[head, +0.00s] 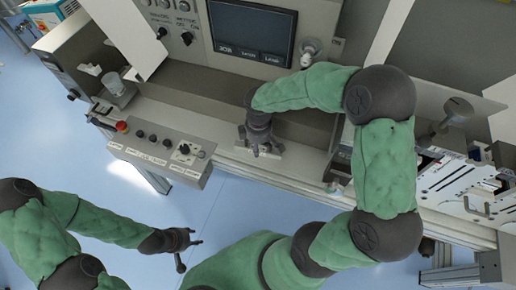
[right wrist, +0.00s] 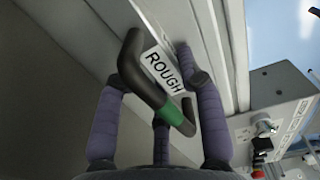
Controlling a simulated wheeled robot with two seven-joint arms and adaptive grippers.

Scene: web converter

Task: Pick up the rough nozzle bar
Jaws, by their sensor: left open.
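The rough nozzle bar (right wrist: 150,82), a bent black bar with a green band, shows in the right wrist view in front of a white label (right wrist: 165,68) reading ROUGH. My right gripper (right wrist: 152,75) is open, its purple fingers spread on both sides of the bar; I cannot tell whether any finger touches it. In the head view my right gripper (head: 260,148) points down at the machine's front ledge and largely hides the bar. My left gripper (head: 190,240) is open and empty, low over the blue floor.
A control box (head: 160,150) with a red button and several knobs sits left of the right gripper. A screen (head: 252,32) is above it. Metal machine parts (head: 455,185) stand at the right. The blue floor (head: 150,205) in front is clear.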

